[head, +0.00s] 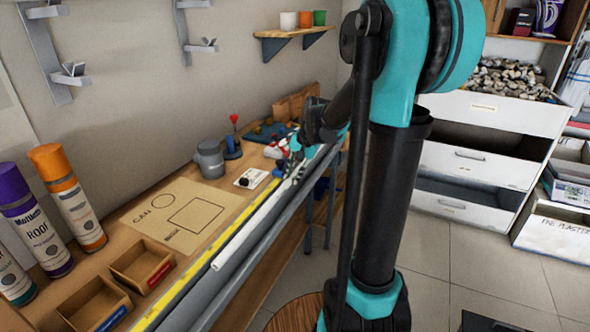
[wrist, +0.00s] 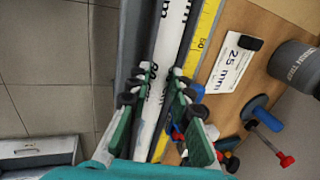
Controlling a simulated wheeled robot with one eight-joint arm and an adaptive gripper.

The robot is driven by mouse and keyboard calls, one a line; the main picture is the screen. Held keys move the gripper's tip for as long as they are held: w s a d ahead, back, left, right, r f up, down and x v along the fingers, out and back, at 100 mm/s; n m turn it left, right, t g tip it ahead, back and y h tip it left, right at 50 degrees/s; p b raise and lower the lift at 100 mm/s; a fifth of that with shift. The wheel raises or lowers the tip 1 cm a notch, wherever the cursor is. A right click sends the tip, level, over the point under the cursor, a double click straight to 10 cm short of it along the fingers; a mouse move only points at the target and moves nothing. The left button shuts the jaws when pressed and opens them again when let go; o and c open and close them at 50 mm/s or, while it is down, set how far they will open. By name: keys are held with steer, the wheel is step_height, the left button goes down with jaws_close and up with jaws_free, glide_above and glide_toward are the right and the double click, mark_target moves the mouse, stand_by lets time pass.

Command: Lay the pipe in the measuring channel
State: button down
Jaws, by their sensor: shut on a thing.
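The white pipe (head: 258,226) runs lengthwise along the front of the bench, in line with the grey measuring channel (head: 232,288). My gripper (head: 293,172) is shut on the pipe partway along it. In the wrist view the pipe (wrist: 171,45), with dark printing, passes between my two fingertips (wrist: 161,78). The grey channel wall (wrist: 132,45) shows to its left, and a dark gap and the yellow scale (wrist: 204,32) to its right. The pipe is over or within the channel; I cannot tell whether it touches the bottom. My fingers hide part of it.
A marked board (head: 185,215), two wooden trays (head: 140,265), spray cans (head: 68,200) and a grey can (head: 210,160) stand on the bench left of the channel. A "25 mm" card (wrist: 234,62) and a blue tool (wrist: 258,110) lie close beside it. Drawers (head: 478,160) stand behind.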

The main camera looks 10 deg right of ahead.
steer(key=shift+f, duration=2.6)
steer(key=c, duration=1.3)
jaws_free()
steer(key=v, duration=1.2)
